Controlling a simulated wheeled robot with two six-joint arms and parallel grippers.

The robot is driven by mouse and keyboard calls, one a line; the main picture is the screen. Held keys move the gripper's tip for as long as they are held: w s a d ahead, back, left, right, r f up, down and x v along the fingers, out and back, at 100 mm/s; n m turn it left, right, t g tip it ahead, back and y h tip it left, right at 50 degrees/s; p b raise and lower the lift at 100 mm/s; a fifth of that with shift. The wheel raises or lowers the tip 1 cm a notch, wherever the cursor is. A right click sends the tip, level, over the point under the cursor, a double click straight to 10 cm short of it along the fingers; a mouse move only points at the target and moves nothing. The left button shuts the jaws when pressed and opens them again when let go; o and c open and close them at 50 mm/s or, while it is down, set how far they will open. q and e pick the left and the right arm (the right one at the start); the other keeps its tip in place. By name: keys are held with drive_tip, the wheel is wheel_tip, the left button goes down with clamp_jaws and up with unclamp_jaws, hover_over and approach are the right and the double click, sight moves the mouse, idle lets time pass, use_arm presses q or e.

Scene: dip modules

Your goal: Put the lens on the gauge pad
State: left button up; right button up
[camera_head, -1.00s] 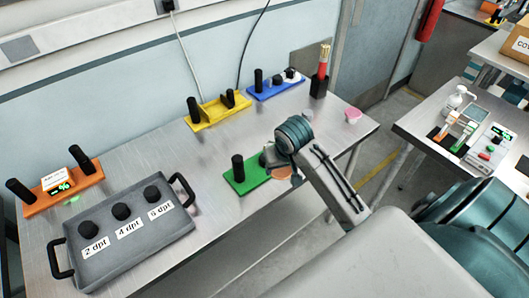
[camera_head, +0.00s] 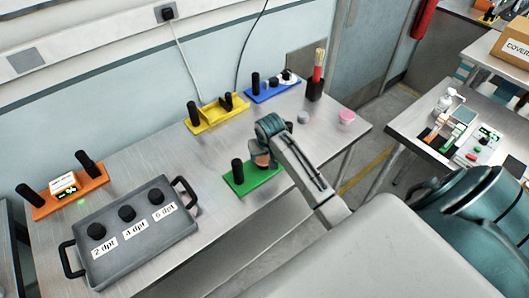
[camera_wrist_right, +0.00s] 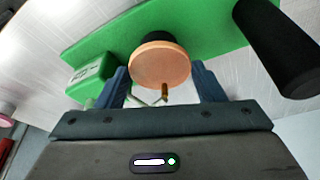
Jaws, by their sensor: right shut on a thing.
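A peach-coloured round disc, the likely lens (camera_wrist_right: 160,63), sits between the fingers of my right gripper (camera_wrist_right: 164,85), which is shut on it. It also shows under the gripper in the head view (camera_head: 262,160). Behind the disc in the wrist view is a round black pad (camera_wrist_right: 152,40) on a green base (camera_wrist_right: 200,20), partly hidden by the disc. I cannot tell whether disc and pad touch. In the head view the green base (camera_head: 265,178) lies below my right gripper (camera_head: 262,157). My left gripper is not in view.
A black post (camera_head: 238,172) stands on the green base, and a small green box (camera_wrist_right: 92,78) is beside the pad. An orange module (camera_head: 70,205), a grey tray (camera_head: 150,235), yellow (camera_head: 222,115) and blue (camera_head: 270,92) modules and a pink cup (camera_head: 347,117) share the table.

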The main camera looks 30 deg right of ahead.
drive_tip(key=shift+f, duration=0.1)
drive_tip(key=o, duration=0.5)
drive_tip(key=shift+f, duration=0.1)
drive_tip(key=o, duration=0.4)
drive_tip(key=shift+o, duration=0.2)
drive_tip(key=b+v, duration=0.4)
drive_tip(key=v, duration=0.8)
